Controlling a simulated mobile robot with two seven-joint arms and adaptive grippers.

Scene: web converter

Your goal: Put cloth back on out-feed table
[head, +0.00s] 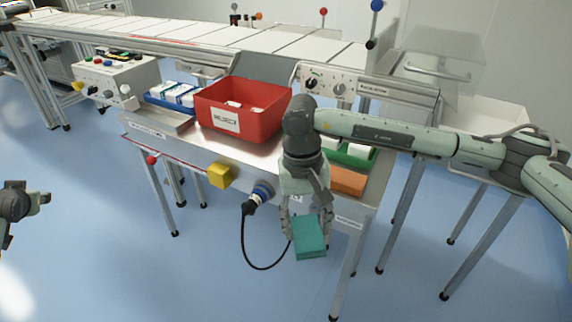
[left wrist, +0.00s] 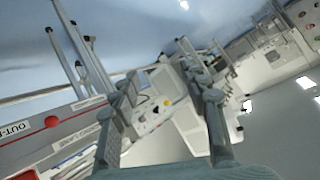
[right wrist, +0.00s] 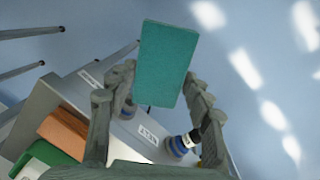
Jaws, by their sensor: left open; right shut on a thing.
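The cloth (head: 311,238) is a teal folded pad. My right gripper (head: 307,222) is shut on it and holds it in front of the steel out-feed table (head: 178,143), beyond the front edge and over the floor. In the right wrist view the cloth (right wrist: 166,62) sits between the two fingers. Part of the table top is hidden behind my right arm. My left gripper (head: 22,204) is open and empty at the left edge of the head view, away from the table. The left wrist view shows its spread fingers (left wrist: 165,110).
On the table stand a red reject bin (head: 240,108), a blue tray (head: 172,97), a green tray (head: 360,158) and an orange-brown block (head: 347,181). A yellow box (head: 219,176) and a blue plug (head: 262,190) with a hanging black cable are on the front. Bare steel shows left of the bin.

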